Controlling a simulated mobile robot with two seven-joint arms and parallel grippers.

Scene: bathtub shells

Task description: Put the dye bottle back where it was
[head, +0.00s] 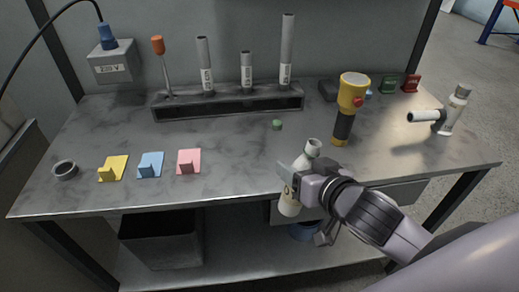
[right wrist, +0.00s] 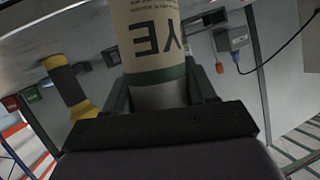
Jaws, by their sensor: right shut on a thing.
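The dye bottle (head: 290,207) is pale with a narrow neck and leans slightly, near the table's front edge in the head view. In the right wrist view the bottle (right wrist: 150,45) shows a tan label with the letters "YE" upside down and a dark green band. My right gripper (head: 298,186) is shut around the bottle's body, and its fingers hide part of it. Whether the bottle touches the table edge is hard to tell. The grey table (head: 232,168) lies behind it. My left gripper is not in view.
A yellow and black flashlight (head: 352,95) stands right of the bottle. A small green cap (head: 277,125) lies behind it. A dark rack (head: 230,103) holds tubes and a screwdriver. Coloured blocks (head: 151,165) and a ring (head: 65,169) lie left. A pale nozzled tool (head: 453,108) stands far right.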

